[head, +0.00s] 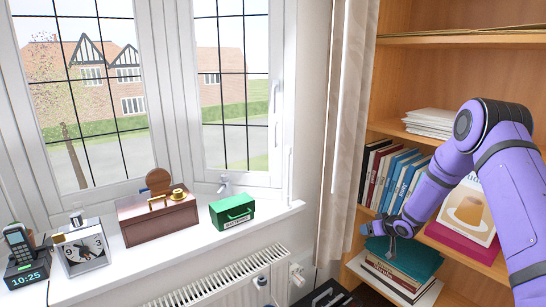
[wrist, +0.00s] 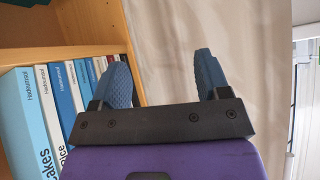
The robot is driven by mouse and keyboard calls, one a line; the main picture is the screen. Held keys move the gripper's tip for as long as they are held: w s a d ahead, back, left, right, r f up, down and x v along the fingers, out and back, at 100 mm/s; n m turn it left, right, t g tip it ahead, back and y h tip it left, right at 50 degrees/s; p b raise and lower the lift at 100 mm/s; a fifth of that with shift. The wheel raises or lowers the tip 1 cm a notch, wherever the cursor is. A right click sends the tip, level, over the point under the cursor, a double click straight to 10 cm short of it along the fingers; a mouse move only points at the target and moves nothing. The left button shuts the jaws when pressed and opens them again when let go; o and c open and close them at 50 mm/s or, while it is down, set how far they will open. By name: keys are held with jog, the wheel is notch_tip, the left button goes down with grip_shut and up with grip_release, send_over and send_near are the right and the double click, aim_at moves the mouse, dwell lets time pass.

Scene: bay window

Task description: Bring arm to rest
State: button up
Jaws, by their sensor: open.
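My purple arm reaches in from the right in the head view, in front of the bookshelf. My gripper (head: 376,236) is at the shelf's left side, just above or beside a teal book lying on a stack (head: 405,262); I cannot tell if it touches it. In the wrist view my gripper (wrist: 163,75) shows two blue fingers set wide apart. Nothing is between them, only the pale curtain (wrist: 165,30) behind.
The windowsill holds a phone (head: 22,250), a clock (head: 82,248), a brown box (head: 158,222) and a green box (head: 232,212). A radiator (head: 215,288) is below.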

jog(key=s+r+m+h, duration=0.15)
jog(key=s+r, duration=0.35)
jog(key=r, duration=0.8)
jog(key=s+r+h, duration=0.3)
jog(key=s+r, duration=0.1)
jog(key=r, duration=0.9)
jog(key=s+a+r+m+g+h, duration=0.1)
jog(key=s+a+r+g, duration=0.1)
jog(key=s+r, duration=1.2)
jog(key=s+a+g, duration=0.1)
jog(key=s+a, duration=0.1)
jog(key=s, duration=1.2)
jog(key=s+a+g+y, duration=0.1)
jog(key=s+a, duration=0.2)
jog(key=s, duration=1.2)
jog(key=shift+s+m, duration=0.3)
jog(key=shift+m, duration=0.15)
jog(key=shift+y, duration=0.25)
